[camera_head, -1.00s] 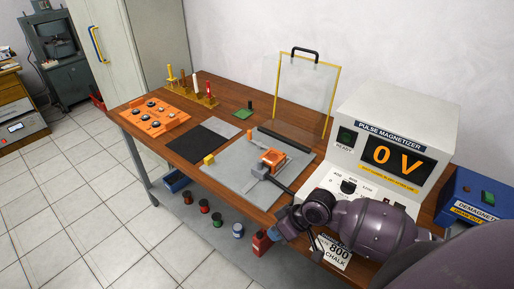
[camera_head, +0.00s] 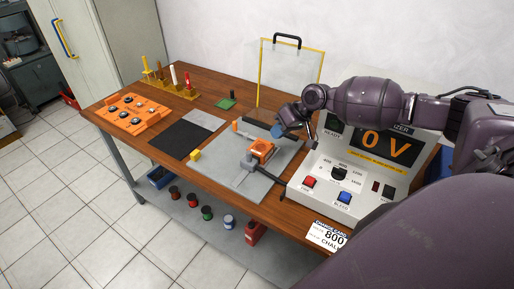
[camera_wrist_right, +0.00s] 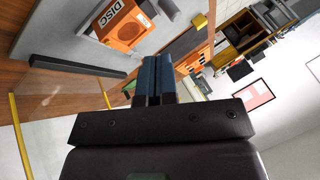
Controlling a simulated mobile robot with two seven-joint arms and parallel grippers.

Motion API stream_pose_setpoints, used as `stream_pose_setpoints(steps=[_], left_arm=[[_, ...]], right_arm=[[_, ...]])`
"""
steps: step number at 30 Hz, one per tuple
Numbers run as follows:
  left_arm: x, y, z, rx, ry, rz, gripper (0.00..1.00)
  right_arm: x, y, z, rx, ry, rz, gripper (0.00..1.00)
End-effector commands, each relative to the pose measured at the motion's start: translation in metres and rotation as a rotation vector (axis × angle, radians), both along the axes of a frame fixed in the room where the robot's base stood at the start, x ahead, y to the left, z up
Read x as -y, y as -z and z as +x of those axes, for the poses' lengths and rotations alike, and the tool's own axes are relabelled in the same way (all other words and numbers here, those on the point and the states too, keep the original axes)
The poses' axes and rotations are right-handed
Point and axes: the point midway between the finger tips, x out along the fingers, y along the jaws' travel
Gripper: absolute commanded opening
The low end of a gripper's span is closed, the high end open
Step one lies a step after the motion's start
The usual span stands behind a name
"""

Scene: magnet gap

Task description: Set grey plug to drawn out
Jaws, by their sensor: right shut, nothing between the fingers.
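The grey plug (camera_head: 248,162) sits at the front-left side of the orange fixture (camera_head: 262,149) on the grey mat. I cannot tell how far it is seated. A black cable runs from it rightward to the magnetizer. My right gripper (camera_head: 277,132) hovers behind and right of the fixture, apart from the plug. Its blue fingers (camera_wrist_right: 154,72) are shut and empty in the right wrist view. My left gripper is not in view.
The pulse magnetizer (camera_head: 355,165), reading 0 V, stands at right, partly behind my arm. A clear yellow-edged shield (camera_head: 285,80) stands at the back. A yellow block (camera_head: 195,155), a black mat (camera_head: 182,139) and an orange tray (camera_head: 128,112) lie left.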

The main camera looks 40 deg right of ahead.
Motion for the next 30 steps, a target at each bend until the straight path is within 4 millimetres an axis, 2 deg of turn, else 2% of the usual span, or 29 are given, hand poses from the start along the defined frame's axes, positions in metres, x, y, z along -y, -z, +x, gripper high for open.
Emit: stream_pose_setpoints(steps=[9, 13, 30], left_arm=[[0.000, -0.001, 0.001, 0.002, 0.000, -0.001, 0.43], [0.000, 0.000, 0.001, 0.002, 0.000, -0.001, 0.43], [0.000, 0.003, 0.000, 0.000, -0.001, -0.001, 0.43]], right_arm=[[-0.001, 0.001, 0.000, 0.000, 0.000, 0.000, 0.00], [-0.004, 0.007, 0.004, 0.000, 0.000, 0.001, 0.00], [-0.040, 0.072, 0.037, 0.001, -0.001, 0.001, 0.00]])
